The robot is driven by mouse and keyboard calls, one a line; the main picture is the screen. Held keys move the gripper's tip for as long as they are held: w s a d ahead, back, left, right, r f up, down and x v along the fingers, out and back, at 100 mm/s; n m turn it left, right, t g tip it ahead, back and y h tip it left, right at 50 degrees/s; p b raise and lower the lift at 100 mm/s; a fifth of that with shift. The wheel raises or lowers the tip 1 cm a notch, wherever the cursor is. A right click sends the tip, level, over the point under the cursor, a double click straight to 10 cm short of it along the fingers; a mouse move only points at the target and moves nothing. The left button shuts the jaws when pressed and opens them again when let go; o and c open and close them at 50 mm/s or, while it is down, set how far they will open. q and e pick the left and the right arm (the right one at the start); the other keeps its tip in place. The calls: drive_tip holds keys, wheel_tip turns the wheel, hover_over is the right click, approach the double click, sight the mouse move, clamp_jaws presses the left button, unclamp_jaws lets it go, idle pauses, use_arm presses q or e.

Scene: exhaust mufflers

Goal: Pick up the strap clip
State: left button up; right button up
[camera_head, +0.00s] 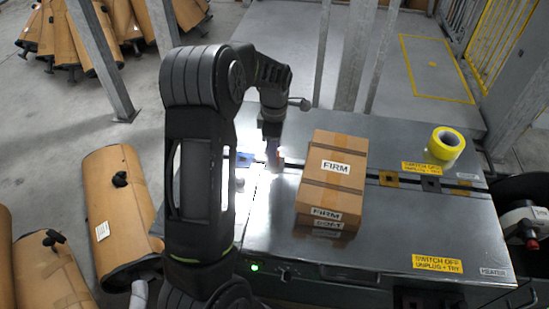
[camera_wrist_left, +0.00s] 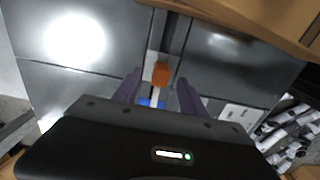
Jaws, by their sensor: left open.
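My left gripper (camera_head: 272,150) reaches down over the metal bench to the left of the carton. In the left wrist view its two dark fingers (camera_wrist_left: 158,80) are apart. A small orange piece (camera_wrist_left: 160,73) with a pale strip below it shows between the fingers, over the bench slot; it looks like the strap clip, but I cannot be sure. I cannot tell its height relative to the fingertips. In the head view the gripper and glare largely hide this spot. A blue patch (camera_wrist_left: 152,103) lies just below the pale strip. My right gripper is not in view.
The taped FIRM carton (camera_head: 333,180) stands close on the right. A yellow tape roll (camera_head: 446,143) sits on the bench (camera_head: 400,240) at the far right. Small plates sit along the slot. Posts rise behind the bench.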

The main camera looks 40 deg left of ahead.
use_arm(q)
drive_tip(key=shift+f, duration=1.6)
clamp_jaws()
